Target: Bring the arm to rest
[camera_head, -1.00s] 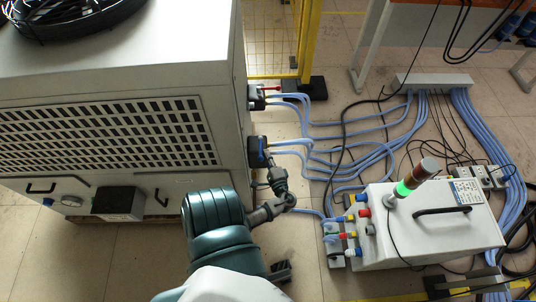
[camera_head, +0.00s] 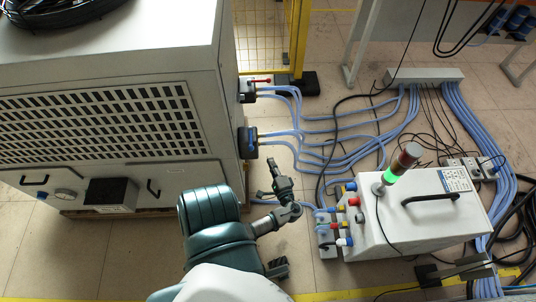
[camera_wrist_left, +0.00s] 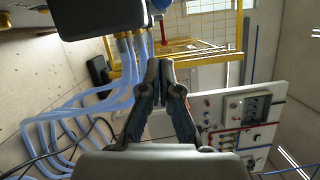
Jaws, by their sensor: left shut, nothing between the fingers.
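My left arm (camera_head: 212,222) comes up from the bottom middle of the head view, bent, with teal links. My left gripper (camera_head: 273,165) is dark and shut, with nothing between its fingers. It is over the floor, apart from the large grey cabinet on its left and the white box on its right. In the left wrist view the two fingertips (camera_wrist_left: 160,66) are together in the middle.
The grey cabinet (camera_head: 120,72) has connectors (camera_head: 249,142) on its right side with blue hoses (camera_head: 325,118). The white box (camera_head: 435,222) carries a lit green signal light (camera_head: 391,177). A yellow fence (camera_head: 297,40) stands behind. Floor between cabinet and box is partly clear.

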